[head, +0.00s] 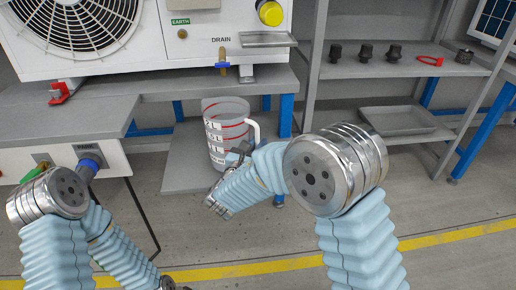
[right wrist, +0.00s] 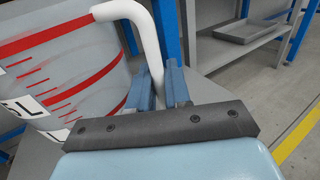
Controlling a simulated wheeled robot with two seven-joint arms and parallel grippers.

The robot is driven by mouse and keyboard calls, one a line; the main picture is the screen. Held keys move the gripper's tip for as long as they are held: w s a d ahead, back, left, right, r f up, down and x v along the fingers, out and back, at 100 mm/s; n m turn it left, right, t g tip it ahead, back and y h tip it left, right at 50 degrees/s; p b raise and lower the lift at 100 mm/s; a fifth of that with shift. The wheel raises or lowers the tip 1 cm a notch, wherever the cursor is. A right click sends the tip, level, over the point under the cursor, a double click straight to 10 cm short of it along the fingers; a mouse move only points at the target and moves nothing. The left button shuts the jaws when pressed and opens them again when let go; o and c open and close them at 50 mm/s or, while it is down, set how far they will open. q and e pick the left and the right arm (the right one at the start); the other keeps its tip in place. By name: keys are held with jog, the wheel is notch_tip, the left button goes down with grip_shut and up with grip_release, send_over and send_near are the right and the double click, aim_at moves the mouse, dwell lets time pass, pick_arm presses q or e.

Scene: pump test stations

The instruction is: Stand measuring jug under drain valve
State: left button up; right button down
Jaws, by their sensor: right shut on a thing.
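The measuring jug (head: 226,140) is clear grey with red rings and white litre labels. It is upright below the drain valve (head: 222,64), a brass tap with a blue lever under the DRAIN label. The jug is over the low grey shelf (head: 185,165); I cannot tell whether its base touches it. My right gripper (head: 246,150) is shut on the jug's white handle (head: 256,130). In the right wrist view its blue fingers (right wrist: 165,85) stand either side of the handle's lower part, with the jug (right wrist: 50,70) on the left.
A grey bench (head: 160,82) with blue legs runs above the low shelf. A small metal tray (head: 266,39) juts out above the jug's right. A rack (head: 440,64) on the right holds dark fittings, a red tool and a lower tray (head: 398,121).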

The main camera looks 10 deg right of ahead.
jog(key=shift+f+b, duration=0.45)
jog(key=shift+f, duration=0.1)
dwell(0.4)
jog(key=c, duration=1)
grip_release()
jog(key=shift+s, duration=0.1)
jog(key=p+v, duration=0.1)
jog(key=v, duration=1.2)
jog(key=shift+s, duration=0.25)
jog(key=shift+a, duration=0.15)
